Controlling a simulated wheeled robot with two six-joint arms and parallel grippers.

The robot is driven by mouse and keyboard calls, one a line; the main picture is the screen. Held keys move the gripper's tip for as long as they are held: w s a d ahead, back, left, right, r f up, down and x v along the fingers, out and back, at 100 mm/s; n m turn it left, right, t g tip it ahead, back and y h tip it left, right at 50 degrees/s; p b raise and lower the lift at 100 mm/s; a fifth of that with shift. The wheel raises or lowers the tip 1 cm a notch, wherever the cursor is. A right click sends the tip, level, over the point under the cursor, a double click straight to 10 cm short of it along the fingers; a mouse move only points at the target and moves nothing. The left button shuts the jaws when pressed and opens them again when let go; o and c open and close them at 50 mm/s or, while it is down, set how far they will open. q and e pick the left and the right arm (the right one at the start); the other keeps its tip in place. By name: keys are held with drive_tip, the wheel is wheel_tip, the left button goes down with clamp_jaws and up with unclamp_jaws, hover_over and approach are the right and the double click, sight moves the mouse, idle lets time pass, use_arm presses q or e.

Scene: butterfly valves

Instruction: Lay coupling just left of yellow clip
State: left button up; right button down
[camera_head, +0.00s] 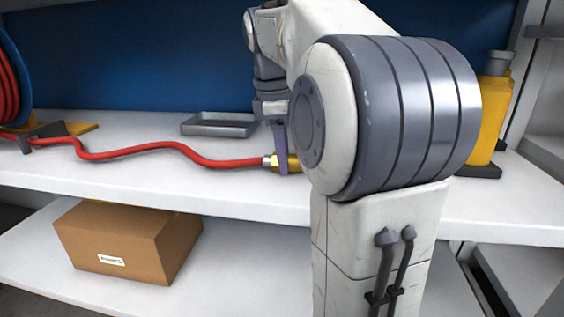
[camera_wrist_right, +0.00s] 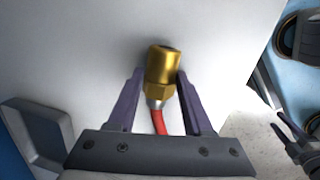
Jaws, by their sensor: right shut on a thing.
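The brass coupling (camera_head: 292,164) is at the end of a red hose (camera_head: 150,150), over the white shelf. My right gripper (camera_head: 281,160) is shut on the coupling, with one purple finger in front of it in the head view. In the right wrist view the coupling (camera_wrist_right: 161,66) sits between the fingers of my right gripper (camera_wrist_right: 158,82), and the hose runs back below it. Whether it touches the shelf I cannot tell. A flat yellow piece (camera_head: 83,128) lies at the left behind a dark bracket; I cannot tell whether it is the clip. My left gripper does not show.
A grey tray (camera_head: 218,124) lies at the back of the shelf. A blue reel (camera_head: 12,85) stands at the far left and a yellow bottle (camera_head: 490,115) at the right. A cardboard box (camera_head: 125,240) is on the lower shelf. My right arm hides the middle right.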

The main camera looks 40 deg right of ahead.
drive_tip(key=shift+r, duration=0.1)
drive_tip(key=shift+c, duration=1.5)
unclamp_jaws()
drive_tip(key=r+p, duration=0.2)
drive_tip(key=a+r+p, duration=0.1)
drive_tip(key=r+p, duration=0.1)
drive_tip(key=r, duration=0.1)
drive_tip(key=r+p, duration=0.1)
drive_tip(key=r, duration=0.1)
drive_tip(key=shift+s+a+r+p, duration=0.1)
drive_tip(key=shift+a+r+p, duration=0.05)
drive_tip(key=shift+r+p, duration=0.2)
drive_tip(key=shift+f, duration=0.1)
